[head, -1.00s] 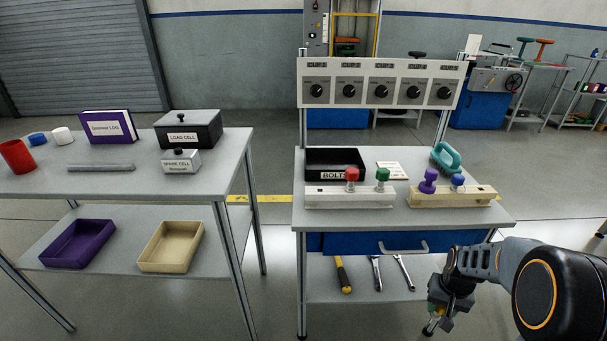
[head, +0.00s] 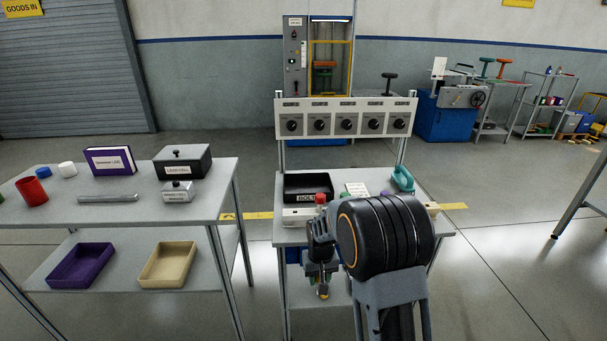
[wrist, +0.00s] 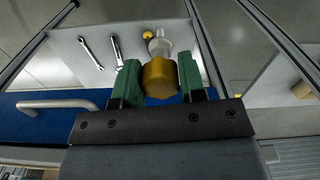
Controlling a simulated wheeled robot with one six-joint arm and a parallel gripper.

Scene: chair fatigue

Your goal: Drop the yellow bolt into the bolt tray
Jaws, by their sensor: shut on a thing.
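The yellow bolt (wrist: 160,77) is between the green fingers of my gripper (wrist: 161,84) in the wrist view, its pale shank pointing away from the palm. In the head view, my gripper (head: 322,278) hangs low in front of the bench, with a bit of the yellow bolt (head: 323,295) at its tip. The bolt tray (head: 305,187) is a black open box labelled "BOLT" at the back left of the bench top. My gripper is below and in front of it, apart from it. My arm hides part of the bench.
A pale rack (head: 298,217) with a red-topped bolt (head: 320,198) stands in front of the tray. A dial panel (head: 345,118) rises behind the bench. A teal clamp-like object (head: 402,179) is at the right. Another table (head: 120,207) stands left, across a gap.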

